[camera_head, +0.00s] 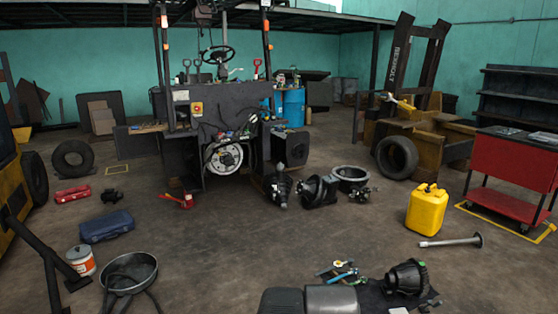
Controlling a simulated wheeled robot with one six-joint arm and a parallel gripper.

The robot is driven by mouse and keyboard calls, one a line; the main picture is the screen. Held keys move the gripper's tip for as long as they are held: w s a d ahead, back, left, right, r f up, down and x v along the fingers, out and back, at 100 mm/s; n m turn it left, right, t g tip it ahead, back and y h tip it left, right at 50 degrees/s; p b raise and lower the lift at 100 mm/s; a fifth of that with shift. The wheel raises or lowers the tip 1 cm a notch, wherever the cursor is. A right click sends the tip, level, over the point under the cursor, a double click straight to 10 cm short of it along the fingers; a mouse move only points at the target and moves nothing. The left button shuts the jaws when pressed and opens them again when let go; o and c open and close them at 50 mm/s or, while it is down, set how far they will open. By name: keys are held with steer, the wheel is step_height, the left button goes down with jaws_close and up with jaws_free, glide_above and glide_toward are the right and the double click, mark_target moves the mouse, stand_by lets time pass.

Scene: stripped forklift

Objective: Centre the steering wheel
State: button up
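The steering wheel (230,50) is a thin dark ring on the stripped forklift (235,100), high up near the top middle of the head view. It appears as a flattened ellipse above the dark body, between the two front uprights.
Loose machine parts (318,190) lie on the floor before the forklift, with a red jack (186,202) at its front left. A yellow canister (427,209) and red trolley (513,172) stand right. A blue case (106,227) and round pan (130,270) lie left. The central floor is clear.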

steer(key=shift+w+d+f+n, duration=0.1)
steer(key=shift+w+n, duration=0.05)
steer(key=shift+w, duration=0.4)
steer(key=shift+w+d+f+n, duration=0.1)
steer(key=shift+w+n, duration=0.05)
steer(key=shift+w, duration=0.4)
steer(key=shift+w, duration=0.1)
